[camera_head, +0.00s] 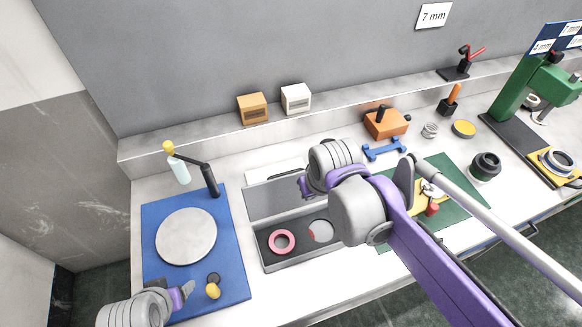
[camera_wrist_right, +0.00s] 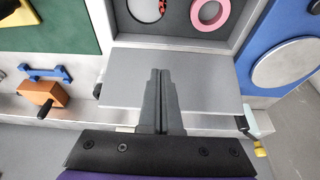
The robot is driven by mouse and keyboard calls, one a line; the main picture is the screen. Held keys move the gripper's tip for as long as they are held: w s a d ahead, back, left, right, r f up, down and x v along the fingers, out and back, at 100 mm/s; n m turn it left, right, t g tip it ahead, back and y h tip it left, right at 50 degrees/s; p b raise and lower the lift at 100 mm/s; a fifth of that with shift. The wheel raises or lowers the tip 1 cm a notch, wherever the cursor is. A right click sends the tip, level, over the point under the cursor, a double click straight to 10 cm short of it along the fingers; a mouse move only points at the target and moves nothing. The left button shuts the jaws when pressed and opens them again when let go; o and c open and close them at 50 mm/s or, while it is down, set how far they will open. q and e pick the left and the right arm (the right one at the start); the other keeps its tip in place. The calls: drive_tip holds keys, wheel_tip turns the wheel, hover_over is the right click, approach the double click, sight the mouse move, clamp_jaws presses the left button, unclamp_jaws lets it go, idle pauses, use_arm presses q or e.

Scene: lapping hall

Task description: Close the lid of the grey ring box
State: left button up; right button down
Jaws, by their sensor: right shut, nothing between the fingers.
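The grey ring box (camera_head: 296,262) stands on the bench with its lid (camera_head: 268,203) open at the back. A pink ring (camera_head: 282,242) and a round light disc with red on it (camera_head: 320,231) lie inside. In the right wrist view, the lid (camera_wrist_right: 122,78) spreads as a flat panel behind the fingers, and the box (camera_wrist_right: 178,32) is above it. My right gripper (camera_wrist_right: 160,75) is shut and empty in front of the lid; contact cannot be told. My right arm hides part of the box in the head view. My left gripper (camera_head: 188,290) is low at the left, its opening unclear.
A green mat (camera_head: 465,190) is at the right. An orange block (camera_head: 386,124) and blue dumbbell-shaped piece (camera_head: 384,150) stand behind.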

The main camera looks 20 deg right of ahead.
drive_tip(key=w+a+r+g+p, duration=0.1)
drive_tip(key=w+r, duration=0.1)
drive_tip(key=w, duration=0.5)
drive_tip(key=w+a+r, duration=0.1)
drive_tip(key=w+r, duration=0.2)
drive_tip(key=w, duration=0.4)
use_arm(q)
drive_tip(key=r, duration=0.1)
drive_tip(key=w+r, duration=0.1)
drive_tip(key=shift+r+p, duration=0.3)
drive_tip(key=shift+r, duration=0.05)
use_arm(e)
wheel_tip(320, 180, down, 8)
drive_tip(key=s, duration=0.1)
drive_tip(key=shift+s+d+f+g, duration=0.2)
drive_tip(key=shift+s+d+g, duration=0.05)
drive_tip(key=shift+s+g, duration=0.1)
use_arm(q)
drive_tip(key=shift+s, duration=0.1)
